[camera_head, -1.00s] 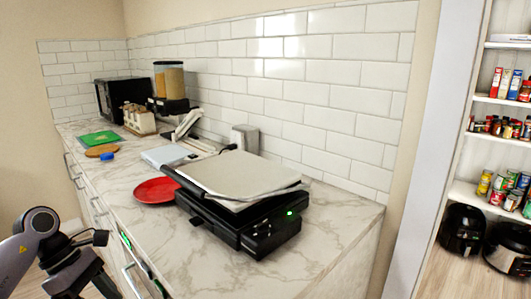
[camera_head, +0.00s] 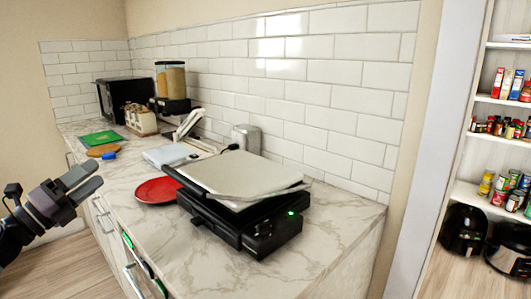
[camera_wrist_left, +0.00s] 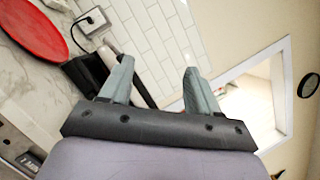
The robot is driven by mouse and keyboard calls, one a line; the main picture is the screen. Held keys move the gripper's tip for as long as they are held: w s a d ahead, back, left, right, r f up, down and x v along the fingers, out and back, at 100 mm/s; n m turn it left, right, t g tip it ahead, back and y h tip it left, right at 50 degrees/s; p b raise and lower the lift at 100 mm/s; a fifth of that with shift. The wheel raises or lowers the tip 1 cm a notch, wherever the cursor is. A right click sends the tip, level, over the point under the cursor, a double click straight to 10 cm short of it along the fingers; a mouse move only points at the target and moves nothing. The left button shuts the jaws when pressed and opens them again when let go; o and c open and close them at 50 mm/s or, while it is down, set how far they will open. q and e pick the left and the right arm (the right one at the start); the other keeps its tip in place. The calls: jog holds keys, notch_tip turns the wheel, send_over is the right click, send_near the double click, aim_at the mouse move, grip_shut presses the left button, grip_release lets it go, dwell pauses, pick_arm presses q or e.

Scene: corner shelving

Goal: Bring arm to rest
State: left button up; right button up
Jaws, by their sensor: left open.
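My left gripper (camera_head: 84,182) is at the left of the head view, in front of the counter and apart from it. Its two fingers are spread and hold nothing. In the left wrist view the open fingers (camera_wrist_left: 160,85) point toward the tiled wall, with nothing between them that they touch. My right gripper is in neither view.
The marble counter (camera_head: 293,254) carries a black press (camera_head: 250,228) with a green light, a red plate (camera_head: 158,190), a green board (camera_head: 100,138) and a black microwave (camera_head: 122,93). Pantry shelves (camera_head: 500,145) stand at the right. The floor (camera_head: 60,268) before the counter is clear.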

pick_arm(q)
jog(key=w+a+f+n+y, duration=0.25)
jog(key=a+n+y, duration=0.5)
jog(key=n, duration=0.65)
jog(key=w+a+f+n+y, duration=0.1)
jog(key=a+f+n+y, duration=0.2)
jog(key=a+n+y, duration=0.75)
jog(key=s+d+f+n+g+h, duration=0.1)
jog(key=s+d+f+g+h, duration=0.3)
jog(key=d+f, duration=0.7)
jog(key=s+d+f+n+h, duration=0.1)
jog(key=s+d+f+h, duration=0.1)
jog(key=s+d+f, duration=0.65)
jog(key=s+d+f+g+h, duration=0.1)
jog(key=s+d+f, duration=0.3)
jog(key=s, duration=0.3)
jog(key=s+d+f+n+g+h+p, duration=0.1)
jog(key=s+d+f, duration=0.4)
jog(key=s, duration=0.3)
jog(key=s+d+f+n+g, duration=0.1)
jog(key=s+d+f+g, duration=0.1)
jog(key=s+d+f, duration=0.3)
jog(key=shift+s+d+f+h, duration=0.2)
jog(key=shift+s+d+h, duration=0.2)
jog(key=shift+s+d, duration=0.7)
jog(key=shift+s+a+n, duration=0.1)
jog(key=shift+a+n, duration=0.05)
jog(key=shift+n, duration=0.1)
